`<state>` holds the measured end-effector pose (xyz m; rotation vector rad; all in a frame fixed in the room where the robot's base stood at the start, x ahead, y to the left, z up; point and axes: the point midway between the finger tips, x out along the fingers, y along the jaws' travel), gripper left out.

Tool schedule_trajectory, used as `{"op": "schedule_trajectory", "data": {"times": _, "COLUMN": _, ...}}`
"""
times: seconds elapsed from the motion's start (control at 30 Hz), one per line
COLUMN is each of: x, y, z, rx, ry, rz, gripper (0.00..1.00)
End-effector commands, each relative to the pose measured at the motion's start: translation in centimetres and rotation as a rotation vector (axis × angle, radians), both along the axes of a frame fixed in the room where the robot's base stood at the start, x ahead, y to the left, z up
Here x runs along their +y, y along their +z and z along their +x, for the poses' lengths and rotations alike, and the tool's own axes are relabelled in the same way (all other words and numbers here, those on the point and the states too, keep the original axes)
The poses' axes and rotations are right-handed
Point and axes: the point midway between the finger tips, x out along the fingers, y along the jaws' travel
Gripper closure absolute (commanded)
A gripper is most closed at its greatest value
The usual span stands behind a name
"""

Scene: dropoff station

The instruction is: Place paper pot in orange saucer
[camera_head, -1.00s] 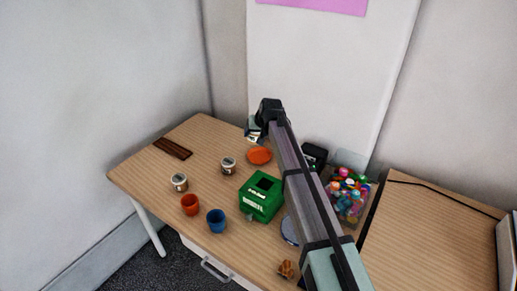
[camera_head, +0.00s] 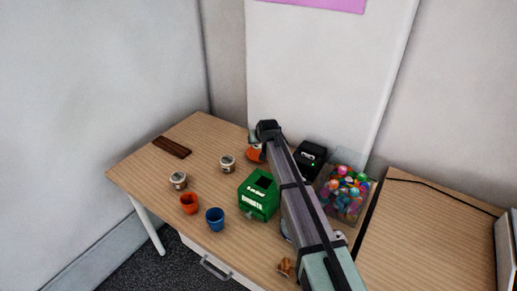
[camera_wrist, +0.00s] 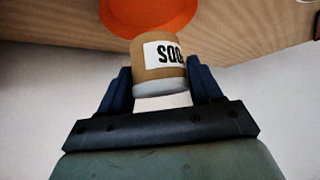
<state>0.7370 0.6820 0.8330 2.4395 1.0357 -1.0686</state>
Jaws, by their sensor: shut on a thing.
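The paper pot (camera_wrist: 155,58) is brown with a white label and dark lettering. It sits between the two dark fingers of my gripper (camera_wrist: 158,72) in the wrist view, and the gripper is shut on it. The orange saucer (camera_wrist: 150,14) shows beyond the pot at the top of the wrist view. In the head view the saucer (camera_head: 254,156) is partly hidden behind my gripper (camera_head: 256,142), which is over the back of the table. I cannot tell the exact height of the pot above the saucer.
Two small labelled pots (camera_head: 228,164) (camera_head: 179,181), an orange pot (camera_head: 189,203) and a blue pot (camera_head: 215,219) stand on the table. A green box (camera_head: 259,196) is in the middle. A black device (camera_head: 310,158) and a clear bin of colourful items (camera_head: 345,193) are at right.

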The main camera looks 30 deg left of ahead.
Motion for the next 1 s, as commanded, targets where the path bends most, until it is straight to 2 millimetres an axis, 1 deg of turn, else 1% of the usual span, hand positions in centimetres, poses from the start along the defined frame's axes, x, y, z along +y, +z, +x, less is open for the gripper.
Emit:
{"op": "schedule_trajectory", "data": {"times": 0.03, "x": 0.0, "y": -0.5, "z": 0.0, "rx": -0.001, "ry": 0.0, "rz": 0.001, "gripper": 0.74}}
{"op": "schedule_trajectory", "data": {"times": 0.17, "x": 0.0, "y": -1.3, "z": 0.0, "rx": -0.001, "ry": 0.0, "rz": 0.001, "gripper": 0.74}}
{"op": "schedule_trajectory", "data": {"times": 0.43, "x": 0.0, "y": -4.3, "z": 0.0, "rx": 0.0, "ry": 0.0, "rz": 0.0, "gripper": 0.74}}
{"op": "schedule_trajectory", "data": {"times": 0.87, "x": 0.0, "y": -4.8, "z": 0.0, "rx": -0.001, "ry": 0.0, "rz": 0.001, "gripper": 0.74}}
{"op": "schedule_trajectory", "data": {"times": 0.9, "x": 0.0, "y": -4.8, "z": 0.0, "rx": -0.001, "ry": 0.0, "rz": 0.001, "gripper": 0.33}}
{"op": "schedule_trajectory", "data": {"times": 1.0, "x": 0.0, "y": -4.8, "z": 0.0, "rx": -0.001, "ry": 0.0, "rz": 0.001, "gripper": 0.25}}
